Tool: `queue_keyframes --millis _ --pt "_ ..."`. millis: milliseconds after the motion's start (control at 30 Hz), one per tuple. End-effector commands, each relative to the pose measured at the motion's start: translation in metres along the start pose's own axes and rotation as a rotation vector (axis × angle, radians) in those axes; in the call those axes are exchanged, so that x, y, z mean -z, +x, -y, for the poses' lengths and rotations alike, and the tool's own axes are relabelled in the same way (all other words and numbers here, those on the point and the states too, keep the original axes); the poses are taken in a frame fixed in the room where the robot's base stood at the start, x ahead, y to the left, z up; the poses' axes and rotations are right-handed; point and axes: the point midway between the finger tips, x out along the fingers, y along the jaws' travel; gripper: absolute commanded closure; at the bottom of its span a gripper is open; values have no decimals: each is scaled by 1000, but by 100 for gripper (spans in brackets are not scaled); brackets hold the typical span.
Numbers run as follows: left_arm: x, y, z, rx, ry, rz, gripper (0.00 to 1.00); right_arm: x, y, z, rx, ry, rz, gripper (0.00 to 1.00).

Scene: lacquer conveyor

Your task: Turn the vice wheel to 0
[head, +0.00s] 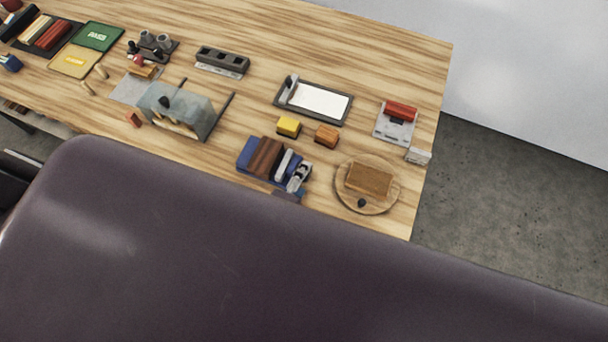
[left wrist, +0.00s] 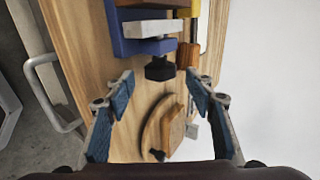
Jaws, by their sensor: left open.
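The vice is blue with a light grey jaw, seen at the top of the left wrist view (left wrist: 118,42) and near the front edge of the table in the head view (head: 247,153). A dark faceted knob (left wrist: 160,68), which looks like the vice wheel, sticks out from its front. I cannot read any mark on it. My left gripper (left wrist: 160,84) is open, its blue-padded fingers apart on either side of the knob's line, with no contact visible. In the head view a large dark form hides most of the near side. My right gripper is not in view.
A round wooden board (head: 345,200) with a brown block (head: 367,179) lies right of the vice, close to the fingers. A yellow block (head: 289,126) and an orange block (head: 326,135) stand behind. A white-panelled tray (head: 345,116) lies farther back.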

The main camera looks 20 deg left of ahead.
Motion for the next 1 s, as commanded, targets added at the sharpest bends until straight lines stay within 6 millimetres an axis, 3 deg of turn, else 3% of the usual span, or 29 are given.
queue_keyframes --millis 200,400,1000 --pt "0 -35 -1 -2 -1 0 50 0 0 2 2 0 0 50" --pt "0 -51 0 1 -1 0 50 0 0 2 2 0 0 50" --pt "0 -53 1 1 -1 0 50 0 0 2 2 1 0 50"
